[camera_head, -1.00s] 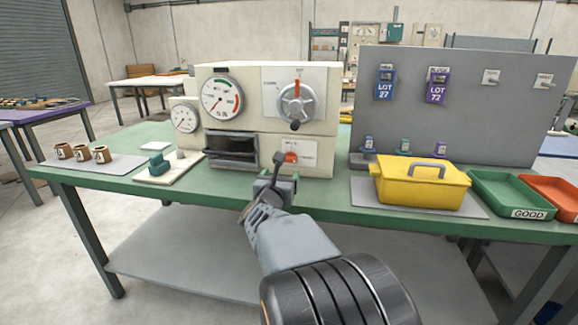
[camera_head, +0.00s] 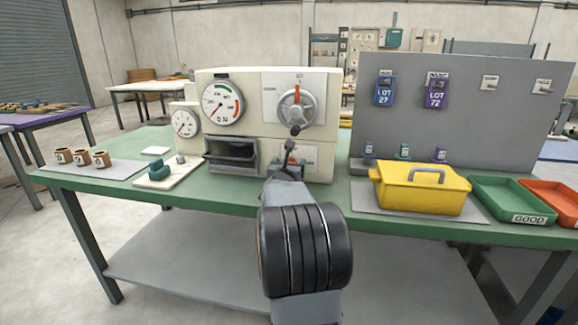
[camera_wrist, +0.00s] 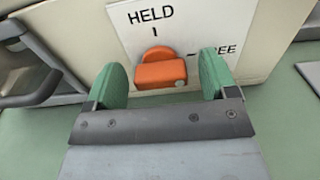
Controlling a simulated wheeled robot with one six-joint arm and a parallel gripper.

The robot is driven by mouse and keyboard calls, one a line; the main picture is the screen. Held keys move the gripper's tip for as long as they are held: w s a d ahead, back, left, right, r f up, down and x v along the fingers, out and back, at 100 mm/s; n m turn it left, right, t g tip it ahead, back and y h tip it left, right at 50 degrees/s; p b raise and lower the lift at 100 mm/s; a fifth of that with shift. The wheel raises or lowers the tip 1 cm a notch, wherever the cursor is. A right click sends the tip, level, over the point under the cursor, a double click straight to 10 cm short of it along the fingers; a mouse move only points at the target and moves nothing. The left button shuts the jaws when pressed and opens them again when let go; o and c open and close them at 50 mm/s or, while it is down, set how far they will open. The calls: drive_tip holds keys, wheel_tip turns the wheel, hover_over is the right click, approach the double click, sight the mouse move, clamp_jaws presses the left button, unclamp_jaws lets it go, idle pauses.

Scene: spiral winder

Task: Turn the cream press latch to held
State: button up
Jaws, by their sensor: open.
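The cream press (camera_head: 258,148) stands on the green bench. Its latch is an orange knob (camera_wrist: 160,72) on a white plate (camera_wrist: 185,18) low on the press front. The wrist view shows HELD above the knob and FREE, partly hidden, to its right. The knob's wide bar lies roughly sideways; I cannot tell exactly where it points. My gripper (camera_wrist: 162,62) is open, with one green finger on each side of the knob and gaps showing between. In the head view my gripper (camera_head: 289,160) covers most of the latch.
A dial with a crank handle (camera_head: 295,107) sits above the latch. A dark drawer-like door (camera_head: 231,153) is left of it. A yellow lidded box (camera_head: 420,188) and a green tray (camera_head: 510,197) stand to the right. The bench front is clear near my arm.

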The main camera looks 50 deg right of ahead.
drive_tip(key=c, duration=0.9)
drive_tip(key=shift+c, duration=0.2)
drive_tip(key=shift+n, duration=0.3)
drive_tip(key=n+b, duration=0.2)
drive_tip(key=shift+f+n, duration=0.15)
drive_tip(key=shift+n, duration=0.25)
drive_tip(key=n+b, duration=0.1)
drive_tip(key=n, duration=0.4)
drive_tip(key=shift+w+a, duration=0.1)
drive_tip(key=shift+w, duration=0.05)
drive_tip(key=n, duration=0.5)
drive_tip(key=shift+n+p, duration=0.5)
drive_tip(key=shift+n, duration=1.7)
